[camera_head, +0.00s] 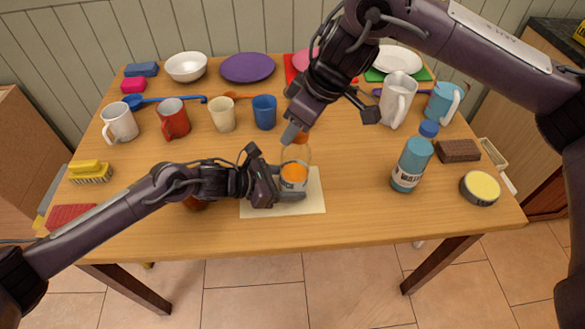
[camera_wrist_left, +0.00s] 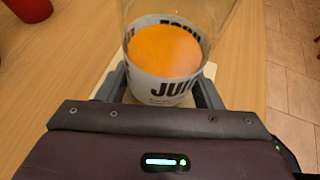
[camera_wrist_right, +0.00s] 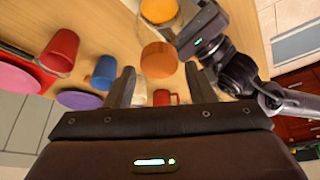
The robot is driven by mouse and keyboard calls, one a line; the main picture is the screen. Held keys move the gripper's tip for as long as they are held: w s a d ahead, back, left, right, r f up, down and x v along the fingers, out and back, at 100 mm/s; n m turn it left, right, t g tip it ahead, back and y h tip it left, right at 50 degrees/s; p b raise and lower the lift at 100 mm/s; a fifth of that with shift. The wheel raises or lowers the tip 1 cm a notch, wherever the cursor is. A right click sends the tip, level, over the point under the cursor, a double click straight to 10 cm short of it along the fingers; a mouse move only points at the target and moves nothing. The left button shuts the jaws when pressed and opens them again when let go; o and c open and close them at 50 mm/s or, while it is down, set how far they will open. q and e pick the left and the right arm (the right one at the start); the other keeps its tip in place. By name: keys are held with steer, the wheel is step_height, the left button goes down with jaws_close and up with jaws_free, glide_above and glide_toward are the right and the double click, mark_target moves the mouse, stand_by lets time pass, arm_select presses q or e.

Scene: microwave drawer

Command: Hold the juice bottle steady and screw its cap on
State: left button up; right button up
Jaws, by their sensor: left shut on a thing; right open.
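The juice bottle (camera_head: 293,176) stands upright on a pale mat (camera_head: 309,206). It is clear, with orange juice and a white label. My left gripper (camera_head: 292,190) is shut around its lower body; the left wrist view shows the bottle (camera_wrist_left: 165,88) between the two fingers. The orange cap (camera_head: 301,138) sits at the bottle's top, and it also shows in the right wrist view (camera_wrist_right: 159,61). I cannot tell whether it is screwed tight. My right gripper (camera_wrist_right: 161,88) is open and empty, its fingertips close to the cap with the cap lined up between them.
Mugs and cups, including a red mug (camera_head: 173,118) and a blue cup (camera_head: 264,112), stand behind the bottle. A teal water bottle (camera_head: 411,165), a brown sponge (camera_head: 458,150) and a round tin (camera_head: 480,188) stand to the right.

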steer(key=n+g, duration=0.1)
steer(key=n, duration=0.2)
steer(key=n+g, duration=0.1)
steer(key=n, duration=0.2)
steer(key=shift+y, duration=0.4)
steer(key=n+g, duration=0.2)
steer(key=n, duration=0.3)
steer(key=c, duration=0.9)
steer(key=m+t, duration=0.1)
steer(key=m, duration=0.3)
steer(key=shift+c, duration=0.3)
steer(key=m+t, duration=0.2)
steer(key=m, duration=0.3)
steer(key=m+t, duration=0.1)
steer(key=m, duration=0.1)
steer(key=m+t+h, duration=0.1)
steer(key=m, duration=0.2)
steer(key=shift+h, duration=0.3)
steer(key=shift+c, duration=0.2)
steer(key=m+h, duration=0.1)
steer(key=m, duration=0.3)
steer(key=shift+t, duration=0.4)
